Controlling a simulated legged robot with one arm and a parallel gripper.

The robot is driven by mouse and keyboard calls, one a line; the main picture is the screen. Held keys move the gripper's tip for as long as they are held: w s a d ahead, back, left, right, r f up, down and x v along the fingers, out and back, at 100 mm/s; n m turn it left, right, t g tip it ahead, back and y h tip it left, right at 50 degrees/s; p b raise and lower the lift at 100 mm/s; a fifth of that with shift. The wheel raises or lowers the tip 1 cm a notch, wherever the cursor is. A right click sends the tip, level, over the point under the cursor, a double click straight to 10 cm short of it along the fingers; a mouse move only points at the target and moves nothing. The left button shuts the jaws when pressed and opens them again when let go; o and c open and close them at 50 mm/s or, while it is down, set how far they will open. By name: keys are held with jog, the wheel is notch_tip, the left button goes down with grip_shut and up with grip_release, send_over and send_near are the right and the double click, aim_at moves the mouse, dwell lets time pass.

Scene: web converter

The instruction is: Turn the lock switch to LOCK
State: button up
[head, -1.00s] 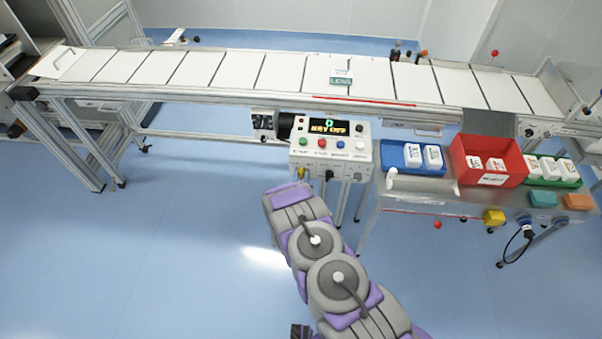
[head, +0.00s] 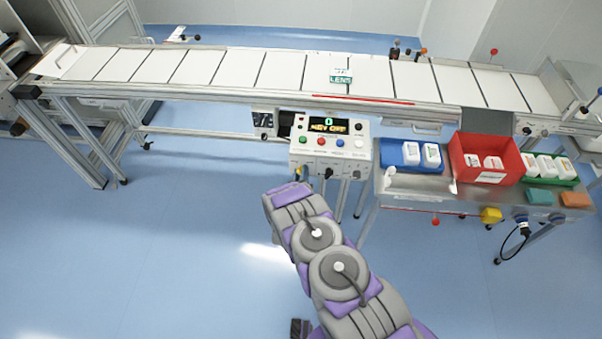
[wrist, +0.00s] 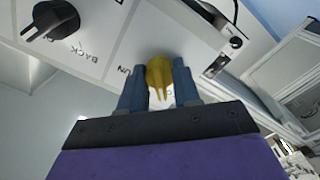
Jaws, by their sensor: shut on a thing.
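The lock switch is a yellow knob (wrist: 159,72) on a pale panel in the wrist view. The fingers of my gripper (wrist: 160,86) stand on both sides of it and are shut on it. Letters that look like "UN" show on the panel beside the left finger; the rest of that label is hidden, and I see no LOCK lettering. In the head view the switch (head: 298,173) is a small yellow spot on the lower front of the white control box (head: 331,158), just beyond the end of my arm. My fingers are too small to make out there.
A black knob (wrist: 52,20) marked BACK is on the same panel. The box has coloured buttons and a display (head: 328,125) reading "KEY OFF". A conveyor (head: 280,72) runs behind. A side table (head: 425,187) at right holds blue (head: 401,157), red (head: 470,172) and green bins.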

jog(key=shift+a+n, duration=0.2)
jog(key=shift+n, duration=0.1)
jog(key=o, duration=1)
jog(key=shift+a, duration=0.1)
jog(key=shift+o, duration=0.2)
jog(key=shift+s, duration=0.25)
jog(key=s+p, duration=0.2)
jog(key=s, duration=1.4)
jog(key=shift+s+a+p, duration=0.3)
jog(key=shift+s+p, duration=0.1)
jog(key=shift+w, duration=0.1)
